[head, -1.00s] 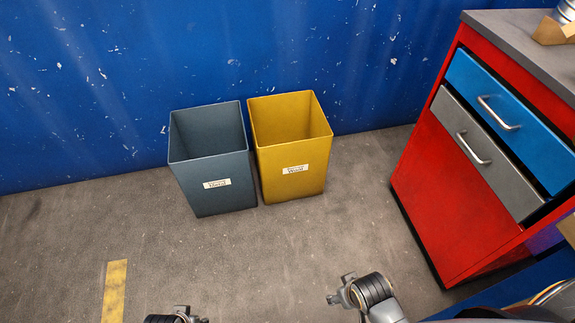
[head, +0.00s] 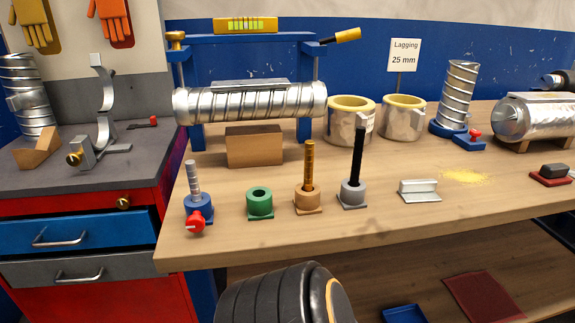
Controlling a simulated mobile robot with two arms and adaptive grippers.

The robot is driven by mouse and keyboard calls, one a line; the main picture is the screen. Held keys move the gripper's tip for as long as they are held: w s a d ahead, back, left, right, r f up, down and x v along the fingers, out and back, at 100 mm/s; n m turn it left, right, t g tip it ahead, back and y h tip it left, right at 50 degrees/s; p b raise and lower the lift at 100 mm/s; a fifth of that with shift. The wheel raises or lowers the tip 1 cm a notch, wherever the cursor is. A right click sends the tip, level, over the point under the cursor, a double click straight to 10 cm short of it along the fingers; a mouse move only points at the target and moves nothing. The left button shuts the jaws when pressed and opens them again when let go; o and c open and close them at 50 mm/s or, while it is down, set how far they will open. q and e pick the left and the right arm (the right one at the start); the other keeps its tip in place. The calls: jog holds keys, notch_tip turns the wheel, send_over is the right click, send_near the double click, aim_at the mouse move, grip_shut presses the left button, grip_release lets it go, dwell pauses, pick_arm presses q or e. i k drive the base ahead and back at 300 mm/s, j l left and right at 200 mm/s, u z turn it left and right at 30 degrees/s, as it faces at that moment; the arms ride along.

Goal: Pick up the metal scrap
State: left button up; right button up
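A small shiny bent piece of sheet metal (head: 419,196), which looks like the metal scrap, lies on the wooden workbench (head: 340,228) near its front edge. It is right of the black rod in its grey holder (head: 352,194) and left of a patch of yellow dust (head: 467,177). Nothing touches it. A dark rounded link of my own arm shows at the bottom centre, below the bench edge. Neither of my grippers is visible in the head view.
Blue, green and tan holders (head: 308,202) stand left of the scrap. Behind are a spiral duct (head: 250,103) on a blue frame and two lagging rings (head: 349,120). A red cabinet (head: 70,208) adjoins at left. A shelf holds a blue tray (head: 404,314).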

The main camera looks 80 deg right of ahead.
aim_at(411, 192)
jog(key=z, duration=3.5)
jog(key=l+u, duration=0.25)
jog(key=l, duration=1.2)
jog(key=i, duration=0.1)
